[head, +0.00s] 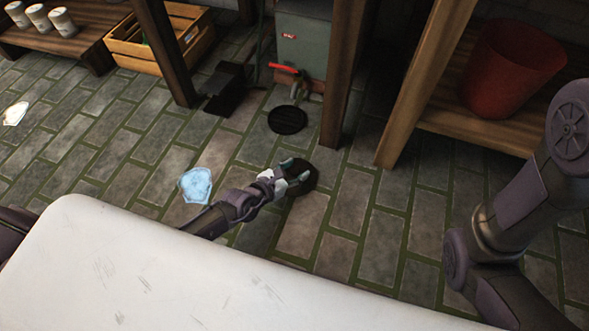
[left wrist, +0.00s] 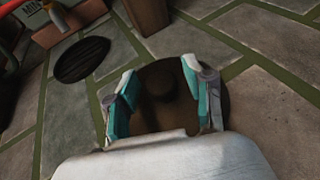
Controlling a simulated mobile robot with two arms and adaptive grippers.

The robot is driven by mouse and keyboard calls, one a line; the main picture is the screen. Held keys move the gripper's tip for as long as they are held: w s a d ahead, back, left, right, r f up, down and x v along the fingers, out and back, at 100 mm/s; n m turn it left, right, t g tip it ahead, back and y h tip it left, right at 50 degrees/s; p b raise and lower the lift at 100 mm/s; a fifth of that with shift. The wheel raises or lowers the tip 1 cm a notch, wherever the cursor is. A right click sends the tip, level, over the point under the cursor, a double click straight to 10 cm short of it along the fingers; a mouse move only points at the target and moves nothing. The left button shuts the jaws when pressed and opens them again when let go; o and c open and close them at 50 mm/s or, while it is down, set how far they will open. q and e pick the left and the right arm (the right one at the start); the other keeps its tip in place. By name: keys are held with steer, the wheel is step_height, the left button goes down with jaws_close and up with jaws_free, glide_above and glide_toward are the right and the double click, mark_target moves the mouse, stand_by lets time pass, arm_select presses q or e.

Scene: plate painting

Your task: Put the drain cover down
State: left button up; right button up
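The drain cover (head: 303,179) is a dark round disc in front of my left gripper (head: 285,176). In the left wrist view the cover (left wrist: 160,120) shows brown, with a round knob near its middle. The teal-lined fingers of my left gripper (left wrist: 161,98) stand apart on either side of the knob, with a visible gap to it. The cover seems to lie on the floor, though its underside is hidden. A black slotted round drain (head: 287,120) lies in the floor beyond it; it also shows in the left wrist view (left wrist: 82,60). My right gripper is out of view.
A wooden post (head: 345,75) and a shelf with a red bucket (head: 510,68) stand at the right. A grey box (head: 303,40) with a red-handled tap (head: 290,70) is behind the drain. A wooden crate (head: 150,40) is at upper left.

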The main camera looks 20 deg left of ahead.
arm_select(q)
steer(key=shift+r, duration=0.2)
steer(key=p+v, duration=0.6)
steer(key=v, duration=0.6)
